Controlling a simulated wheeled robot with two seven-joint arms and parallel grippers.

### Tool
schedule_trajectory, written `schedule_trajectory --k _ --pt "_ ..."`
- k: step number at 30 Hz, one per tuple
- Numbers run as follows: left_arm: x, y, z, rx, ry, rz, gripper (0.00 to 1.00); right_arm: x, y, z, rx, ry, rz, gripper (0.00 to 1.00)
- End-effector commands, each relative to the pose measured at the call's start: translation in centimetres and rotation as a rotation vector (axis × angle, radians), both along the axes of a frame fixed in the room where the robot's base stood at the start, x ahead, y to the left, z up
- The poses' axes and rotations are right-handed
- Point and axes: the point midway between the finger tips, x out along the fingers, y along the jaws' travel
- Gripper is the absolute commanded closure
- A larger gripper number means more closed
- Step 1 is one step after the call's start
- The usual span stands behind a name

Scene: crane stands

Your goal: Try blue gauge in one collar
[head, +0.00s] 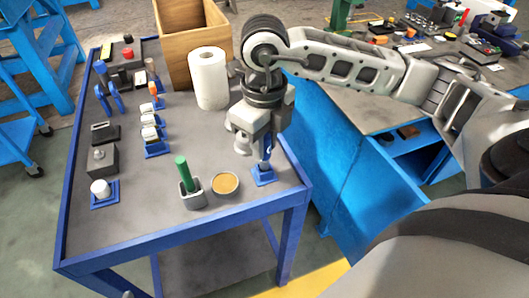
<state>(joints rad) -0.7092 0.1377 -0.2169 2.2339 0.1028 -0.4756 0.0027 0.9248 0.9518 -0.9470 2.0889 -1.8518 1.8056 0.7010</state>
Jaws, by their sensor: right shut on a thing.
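My right gripper (258,150) points down over the right edge of the grey-topped table. It is shut on a blue piece (266,157), which looks like the blue gauge; the fingers partly cover it. Directly below is a small stand with a square blue base (264,178). I cannot tell whether the gauge touches or enters its collar. Several other stands with blue bases, including one with a white top (150,134), form a row left of centre. Another white-topped stand (101,189) is at the front left. My left gripper is not in view.
A green rod (183,171) stands in a grey holder (192,198) beside a round tan-filled dish (225,184). A paper roll (209,79) and wooden crate (190,50) stand at the back. The table's middle is clear. A blue workbench (345,150) adjoins at right.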

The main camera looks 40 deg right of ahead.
Motion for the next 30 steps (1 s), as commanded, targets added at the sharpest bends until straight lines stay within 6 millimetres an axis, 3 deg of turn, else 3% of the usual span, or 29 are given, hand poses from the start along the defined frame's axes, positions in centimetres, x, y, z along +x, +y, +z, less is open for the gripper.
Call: schedule_trajectory --k 16,30 --pt "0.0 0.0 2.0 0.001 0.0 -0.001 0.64 0.0 0.0 3.0 0.0 -0.001 0.001 1.0" --pt "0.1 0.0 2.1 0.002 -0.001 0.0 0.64 0.0 0.1 3.1 0.001 -0.001 0.047 1.0"
